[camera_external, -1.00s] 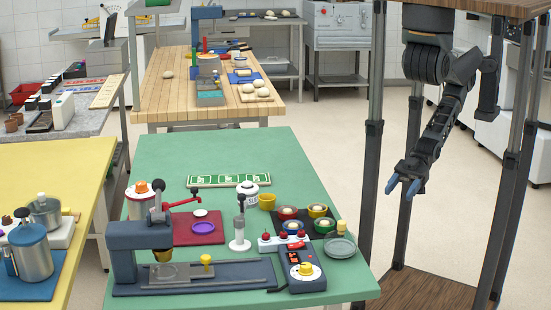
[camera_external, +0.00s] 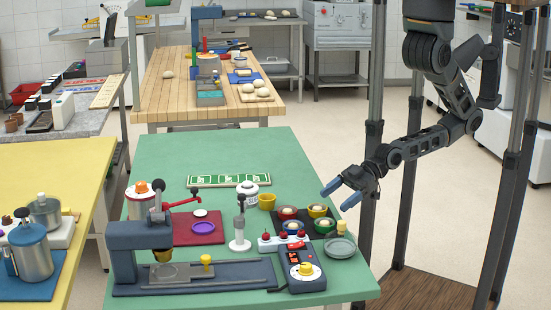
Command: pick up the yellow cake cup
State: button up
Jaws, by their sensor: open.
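A yellow cake cup with a pale filling (camera_external: 318,210) sits at the back right of a dark tray (camera_external: 278,213) on the green table. Beside it are a red cup (camera_external: 288,212), a blue cup (camera_external: 292,228) and a green cup (camera_external: 325,226), also with pale tops. A plain yellow cup (camera_external: 267,201) stands just left of the tray. My gripper (camera_external: 336,198) is open and empty, fingers pointing left. In the picture it appears just right of and above the yellow cake cup, apart from it. Its exact height is hard to tell.
A grey dish (camera_external: 341,247) with a small yellow-topped piece stands at the table's right edge.

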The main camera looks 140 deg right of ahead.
aim_at(260, 202)
jog(key=d+r+m, duration=0.1)
jog(key=d, duration=0.4)
jog(key=d+m+g+h+p, duration=0.1)
jog(key=d, duration=0.4)
jog(key=d+r+m+g+p, duration=0.1)
jog(key=d, duration=0.4)
jog(key=shift+w+d+r+m+h, duration=0.1)
jog(key=shift+w+r+m+h, duration=0.2)
jog(key=shift+w+r+h, duration=0.1)
jog(key=shift+p+x, duration=0.4)
jog(key=shift+x, duration=0.8)
jog(key=shift+s+f+p+x, duration=0.1)
jog(key=shift+f+p+x, duration=0.05)
jog(key=shift+x, duration=0.75)
jog(key=shift+s+f+p+x, duration=0.1)
jog(key=shift+f+p+x, duration=0.1)
jog(key=shift+x, duration=0.65)
jog(key=shift+s+f+p+x, duration=0.1)
jog(key=shift+p+x, duration=0.05)
jog(key=shift+x, duration=0.75)
jog(key=shift+c, duration=0.5)
jog(key=c, duration=1)
